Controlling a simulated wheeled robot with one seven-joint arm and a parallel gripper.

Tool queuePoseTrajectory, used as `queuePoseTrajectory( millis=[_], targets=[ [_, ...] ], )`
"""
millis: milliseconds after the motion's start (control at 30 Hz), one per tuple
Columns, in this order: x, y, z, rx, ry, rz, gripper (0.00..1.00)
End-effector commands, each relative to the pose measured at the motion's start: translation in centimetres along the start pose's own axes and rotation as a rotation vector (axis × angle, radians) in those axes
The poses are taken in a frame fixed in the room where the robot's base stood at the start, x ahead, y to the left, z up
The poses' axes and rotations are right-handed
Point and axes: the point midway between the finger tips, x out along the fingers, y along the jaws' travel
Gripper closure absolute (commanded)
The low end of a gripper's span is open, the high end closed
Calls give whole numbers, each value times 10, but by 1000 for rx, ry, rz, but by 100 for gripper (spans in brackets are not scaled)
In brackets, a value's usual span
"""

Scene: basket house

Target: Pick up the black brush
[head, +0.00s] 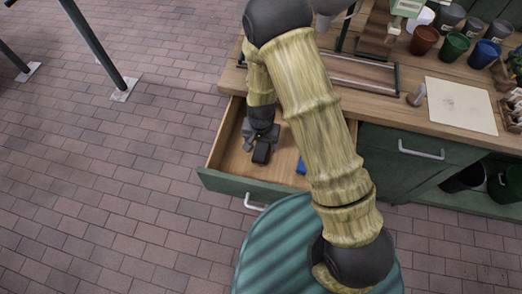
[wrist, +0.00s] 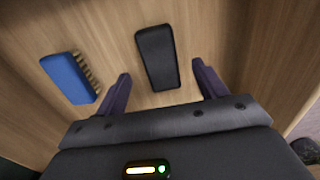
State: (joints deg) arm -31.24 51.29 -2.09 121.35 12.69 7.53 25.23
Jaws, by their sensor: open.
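The black brush (wrist: 157,57) lies in the open wooden drawer (head: 223,153), looking like a dark rounded block. No bristles show on it. In the head view the brush (head: 261,153) shows just past my gripper (head: 260,138). In the wrist view my gripper (wrist: 160,72) is open, with one finger on each side of the brush's near end. Gaps show between both fingers and the brush. I cannot tell how far above the drawer floor the fingertips are.
A blue brush (wrist: 68,78) with tan bristles lies left of the black one, close to my left finger. It partly shows beside my arm in the head view (head: 301,166). Drawer walls surround both. The wooden workbench (head: 405,107) above holds several pots (head: 424,40).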

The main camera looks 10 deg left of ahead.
Motion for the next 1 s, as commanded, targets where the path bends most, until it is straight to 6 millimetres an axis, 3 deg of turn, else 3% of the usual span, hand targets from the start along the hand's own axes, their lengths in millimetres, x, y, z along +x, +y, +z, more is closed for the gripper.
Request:
queuePoseTrajectory(
  millis=[267,667,1000],
  targets=[
    [5,0,-1,1,-1,1,29],
    [49,0,-4,1,-1,1,29],
    [52,0,-4,1,0,0,29]
  ],
)
